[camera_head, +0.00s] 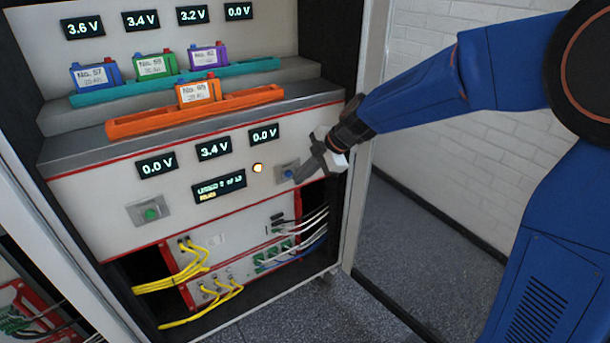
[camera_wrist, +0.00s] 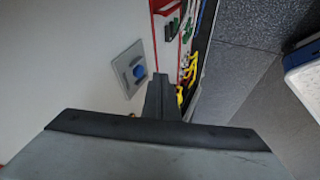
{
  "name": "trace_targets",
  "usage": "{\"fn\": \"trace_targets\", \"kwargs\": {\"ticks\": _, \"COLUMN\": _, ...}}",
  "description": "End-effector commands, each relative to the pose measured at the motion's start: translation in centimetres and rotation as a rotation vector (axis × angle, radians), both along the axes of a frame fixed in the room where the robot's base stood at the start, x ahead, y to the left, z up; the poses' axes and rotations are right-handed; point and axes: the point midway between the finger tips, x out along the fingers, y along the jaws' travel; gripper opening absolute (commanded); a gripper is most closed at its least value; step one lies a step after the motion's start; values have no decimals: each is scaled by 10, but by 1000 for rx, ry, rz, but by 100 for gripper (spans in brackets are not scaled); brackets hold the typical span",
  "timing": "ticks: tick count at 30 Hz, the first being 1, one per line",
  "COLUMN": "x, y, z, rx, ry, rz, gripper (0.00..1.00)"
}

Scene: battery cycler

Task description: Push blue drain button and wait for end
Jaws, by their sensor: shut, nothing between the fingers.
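The blue drain button (camera_head: 289,173) sits on a grey square plate on the white front panel, right of a lit amber lamp (camera_head: 257,168). It also shows in the wrist view (camera_wrist: 140,71), left of my fingertips. My gripper (camera_head: 299,177) is shut and empty, its fingers pointing at the panel close beside the blue button. In the wrist view my gripper (camera_wrist: 160,78) appears a little right of the button; I cannot tell whether it touches the panel. A small display (camera_head: 219,187) left of the lamp shows text too small to read surely.
A green button (camera_head: 150,213) is at the panel's lower left. Several batteries stand above, one in the orange rack (camera_head: 140,124), others by the teal rack (camera_head: 110,96). Yellow cables (camera_head: 190,275) and white cables (camera_head: 307,225) hang below the panel. Floor at right is clear.

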Motion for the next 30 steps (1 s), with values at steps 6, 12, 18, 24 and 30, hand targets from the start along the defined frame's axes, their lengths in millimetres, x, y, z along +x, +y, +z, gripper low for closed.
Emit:
{"fn": "trace_targets", "kwargs": {"ticks": 6, "x": -4, "y": -15, "z": 20, "rx": 0, "ry": -1, "rz": -1, "gripper": 0}}
{"fn": "trace_targets", "kwargs": {"ticks": 12, "x": -10, "y": -31, "z": 42, "rx": 0, "ry": -1, "rz": -1, "gripper": 0}}
{"fn": "trace_targets", "kwargs": {"ticks": 18, "x": -15, "y": -49, "z": 66, "rx": -1, "ry": 0, "rz": 0, "gripper": 0}}
{"fn": "trace_targets", "kwargs": {"ticks": 24, "x": -18, "y": -57, "z": 78, "rx": -1, "ry": 1, "rz": 0, "gripper": 0}}
{"fn": "trace_targets", "kwargs": {"ticks": 30, "x": -19, "y": -58, "z": 80, "rx": -1, "ry": 3, "rz": 2, "gripper": 0}}
